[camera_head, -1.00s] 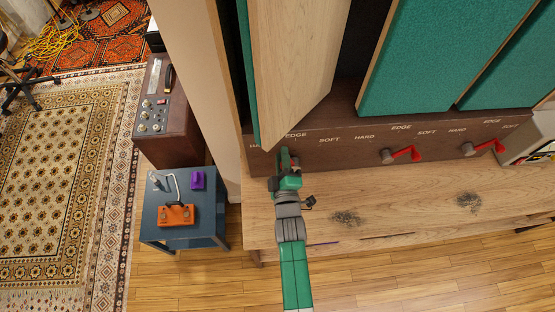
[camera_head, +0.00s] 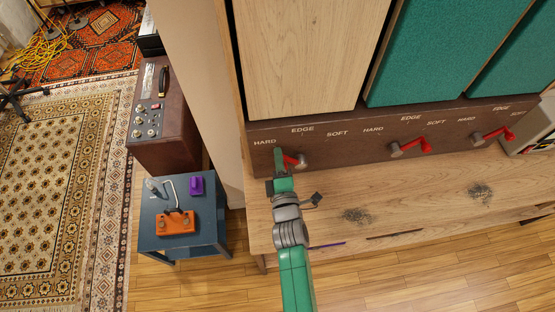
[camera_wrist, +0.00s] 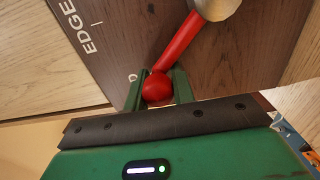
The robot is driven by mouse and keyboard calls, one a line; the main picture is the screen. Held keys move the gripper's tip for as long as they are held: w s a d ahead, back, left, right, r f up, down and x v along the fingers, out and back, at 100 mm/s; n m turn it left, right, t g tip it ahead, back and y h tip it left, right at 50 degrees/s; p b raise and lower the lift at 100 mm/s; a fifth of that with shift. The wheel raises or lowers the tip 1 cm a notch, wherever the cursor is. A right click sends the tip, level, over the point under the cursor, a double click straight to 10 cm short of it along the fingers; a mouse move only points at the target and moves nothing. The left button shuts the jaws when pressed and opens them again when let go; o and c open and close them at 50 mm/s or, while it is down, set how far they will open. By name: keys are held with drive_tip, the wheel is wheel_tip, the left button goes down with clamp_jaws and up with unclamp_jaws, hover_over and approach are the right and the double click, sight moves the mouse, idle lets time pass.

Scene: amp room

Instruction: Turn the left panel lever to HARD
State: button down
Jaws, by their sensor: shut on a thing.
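The left panel lever (camera_head: 290,160) is red with a round metal hub, on the brown front strip under the left panel (camera_head: 300,55). It points left from its hub, toward the side of the HARD label (camera_head: 264,142). My gripper (camera_head: 280,157) is at the lever's outer end and partly hides it. In the wrist view, the red ball tip (camera_wrist: 157,88) sits between the two green fingers of my gripper (camera_wrist: 158,92), which are closed on it. The left panel shows its pale wood face to the front.
Two more red levers, a middle one (camera_head: 410,147) and a right one (camera_head: 493,135), stick out along the strip to the right. A wooden ledge (camera_head: 400,190) runs below. A blue-grey side table (camera_head: 165,240) with an orange pedal (camera_head: 176,223) stands at left.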

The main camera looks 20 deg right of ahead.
drive_tip(key=shift+d, duration=0.15)
drive_tip(key=c, duration=1.2)
unclamp_jaws()
drive_tip(key=shift+s+d, duration=0.1)
drive_tip(key=shift+d, duration=0.05)
drive_tip(key=shift+s+a+f, duration=0.1)
drive_tip(key=shift+a+f, duration=0.05)
drive_tip(key=shift+a, duration=0.05)
drive_tip(key=b+v, duration=0.3)
drive_tip(key=v, duration=0.4)
drive_tip(key=shift+s+b, duration=0.25)
drive_tip(key=shift+b, duration=0.1)
